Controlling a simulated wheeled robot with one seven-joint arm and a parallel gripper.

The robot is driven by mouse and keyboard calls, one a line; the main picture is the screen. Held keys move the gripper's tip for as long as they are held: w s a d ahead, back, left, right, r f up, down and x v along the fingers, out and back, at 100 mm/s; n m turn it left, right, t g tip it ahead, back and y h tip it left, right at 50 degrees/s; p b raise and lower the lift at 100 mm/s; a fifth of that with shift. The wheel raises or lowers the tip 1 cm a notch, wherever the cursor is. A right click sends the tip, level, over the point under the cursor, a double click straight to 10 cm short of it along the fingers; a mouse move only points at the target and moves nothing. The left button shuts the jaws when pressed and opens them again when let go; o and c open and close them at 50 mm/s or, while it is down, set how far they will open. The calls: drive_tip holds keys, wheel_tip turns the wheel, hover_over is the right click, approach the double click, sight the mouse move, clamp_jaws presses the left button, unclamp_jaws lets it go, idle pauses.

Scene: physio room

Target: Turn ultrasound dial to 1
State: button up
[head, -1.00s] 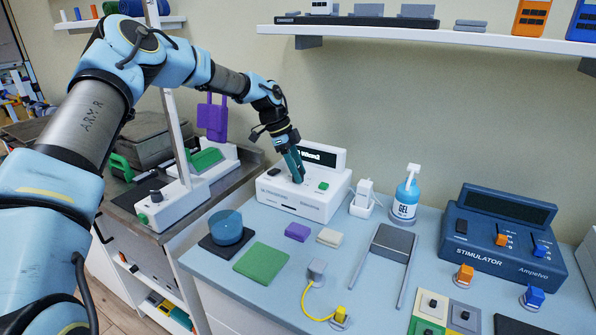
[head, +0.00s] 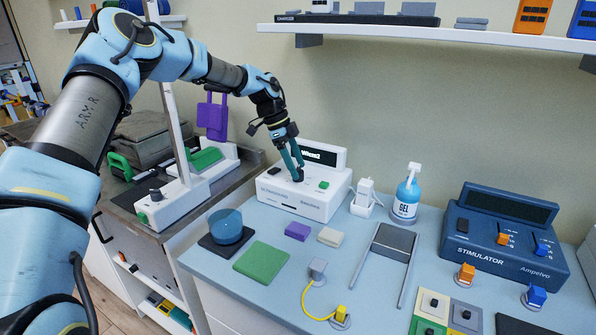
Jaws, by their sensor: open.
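The ultrasound unit (head: 304,209) is a white box with a dark display, standing at the back left of the blue-grey counter. A green button (head: 323,185) is on its top right and a dark switch (head: 273,171) on its top left. My gripper (head: 297,178) points down over the middle of the unit's top, with its teal fingers open. A dark dial (head: 298,179) shows at the fingertips, partly covered by them. Whether the fingers touch it I cannot tell. The display's lit text is partly hidden by the gripper, and the dial's setting is too small to read.
A white holder (head: 364,201) and a blue gel bottle (head: 406,196) stand right of the unit. The blue stimulator (head: 501,236) is farther right. Purple (head: 297,231) and beige (head: 330,237) blocks lie in front. A wall shelf (head: 430,36) hangs above.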

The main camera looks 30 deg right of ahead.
drive_tip(key=b+v, duration=0.2)
drive_tip(key=v, duration=0.7)
drive_tip(key=shift+b, duration=0.3)
drive_tip(key=shift+a, duration=0.2)
drive_tip(key=s+a+f+n+t+y, duration=0.1)
drive_tip(key=s+a+f+n+t, duration=0.1)
drive_tip(key=a+n, duration=0.95)
drive_tip(key=s+a+f+n+t+y, duration=0.15)
drive_tip(key=a+n, duration=0.25)
drive_tip(key=a, duration=1.4)
drive_tip(key=s+a+f+n+t, duration=0.1)
drive_tip(key=s+a+f+n, duration=0.1)
drive_tip(key=s+a+n, duration=0.8)
drive_tip(key=s+a, duration=0.1)
drive_tip(key=a, duration=0.4)
drive_tip(key=shift+n, duration=0.35)
